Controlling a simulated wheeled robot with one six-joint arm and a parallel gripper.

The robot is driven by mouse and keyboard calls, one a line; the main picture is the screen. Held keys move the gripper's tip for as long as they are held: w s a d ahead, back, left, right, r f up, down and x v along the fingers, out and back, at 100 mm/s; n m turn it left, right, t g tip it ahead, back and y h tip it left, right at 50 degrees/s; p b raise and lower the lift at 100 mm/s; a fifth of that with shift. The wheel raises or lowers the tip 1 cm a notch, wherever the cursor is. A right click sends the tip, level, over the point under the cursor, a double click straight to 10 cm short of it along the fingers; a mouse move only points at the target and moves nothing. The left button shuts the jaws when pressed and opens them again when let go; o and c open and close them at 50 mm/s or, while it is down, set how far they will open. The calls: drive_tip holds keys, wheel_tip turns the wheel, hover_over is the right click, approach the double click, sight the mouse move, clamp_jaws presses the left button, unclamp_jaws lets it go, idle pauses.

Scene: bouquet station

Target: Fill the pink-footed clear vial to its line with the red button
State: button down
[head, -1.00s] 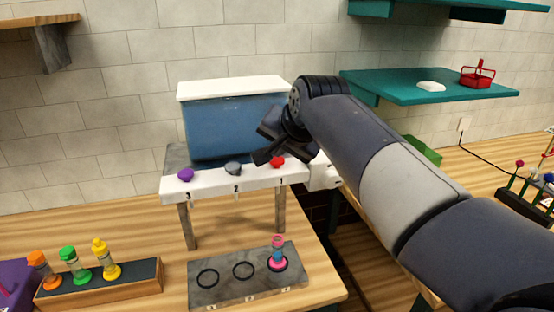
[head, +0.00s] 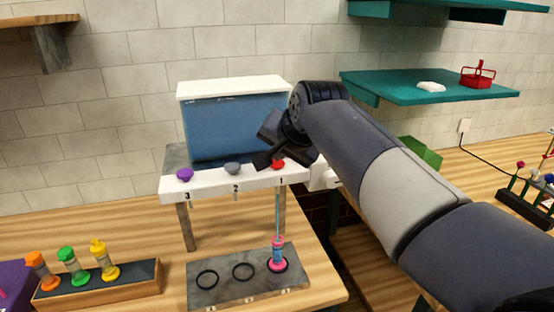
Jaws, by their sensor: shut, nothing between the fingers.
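The clear vial with a pink foot (head: 278,254) stands upright on the right-hand ring of the grey plate (head: 225,291). A thin stream of water runs from the dispenser spout (head: 281,193) under the number 1 down into it. Blue shows inside the vial, but its line and the exact level are too small to tell. The red button (head: 277,165) sits on the white dispenser bar (head: 215,185) above the number 1. My gripper (head: 262,162) is shut and empty, its tip at the red button and partly covering it.
A purple button (head: 184,174) and a grey button (head: 233,168) sit further left on the bar, below a blue water tank (head: 235,128). A wooden rack (head: 100,290) holds orange, green and yellow vials at the lower left. Two rings on the plate are empty.

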sight(280, 165)
drive_tip(key=shift+r+p, duration=0.9)
drive_tip(key=shift+r, duration=0.1)
wheel_tip(280, 165, up, 5)
drive_tip(key=p, duration=0.4)
drive_tip(key=shift+d, duration=0.1)
idle(3.1)
